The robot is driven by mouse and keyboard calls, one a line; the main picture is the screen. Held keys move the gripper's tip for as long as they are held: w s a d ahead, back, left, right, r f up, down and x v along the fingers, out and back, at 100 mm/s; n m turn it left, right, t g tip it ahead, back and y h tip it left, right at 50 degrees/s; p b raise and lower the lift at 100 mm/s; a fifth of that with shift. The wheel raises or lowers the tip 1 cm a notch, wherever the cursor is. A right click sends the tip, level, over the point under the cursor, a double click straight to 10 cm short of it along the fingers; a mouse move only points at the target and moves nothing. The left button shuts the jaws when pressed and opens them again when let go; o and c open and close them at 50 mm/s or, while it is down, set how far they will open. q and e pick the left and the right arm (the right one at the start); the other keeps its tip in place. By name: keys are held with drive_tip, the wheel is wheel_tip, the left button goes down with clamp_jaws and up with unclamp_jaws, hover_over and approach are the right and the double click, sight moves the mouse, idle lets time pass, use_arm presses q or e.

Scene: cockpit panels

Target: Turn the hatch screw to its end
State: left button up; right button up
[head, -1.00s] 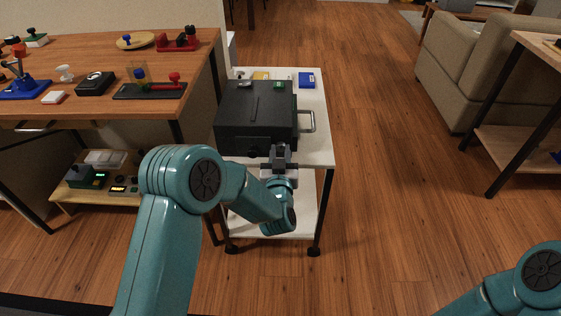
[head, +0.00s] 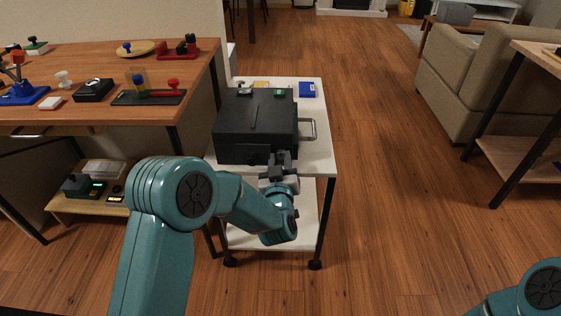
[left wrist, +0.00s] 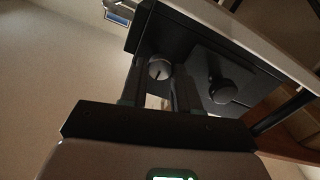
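A dark box (head: 240,130) stands on a white cart, with a metal handle (head: 308,129) on its right side. My left gripper (head: 281,158) is at the lower right of the box's front face. In the left wrist view a round grey screw head (left wrist: 159,69) with a dark line across it sits between the fingertips of my left gripper (left wrist: 158,80). The fingers stand apart around it; whether they press on it I cannot tell. A black round knob (left wrist: 222,90) is beside the right finger. My right arm shows at the lower right; its gripper is out of view.
The white cart top (head: 318,150) has bare room right of the box. A blue item (head: 307,89) lies at its back. A wooden table (head: 60,65) with several small objects stands on the left. A sofa (head: 482,85) is at the right, with open floor between.

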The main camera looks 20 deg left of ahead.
use_arm(q)
drive_tip(key=shift+o, duration=1.4)
drive_tip(key=p+v, duration=0.1)
drive_tip(key=v, duration=1.5)
drive_tip(key=shift+s, duration=0.15)
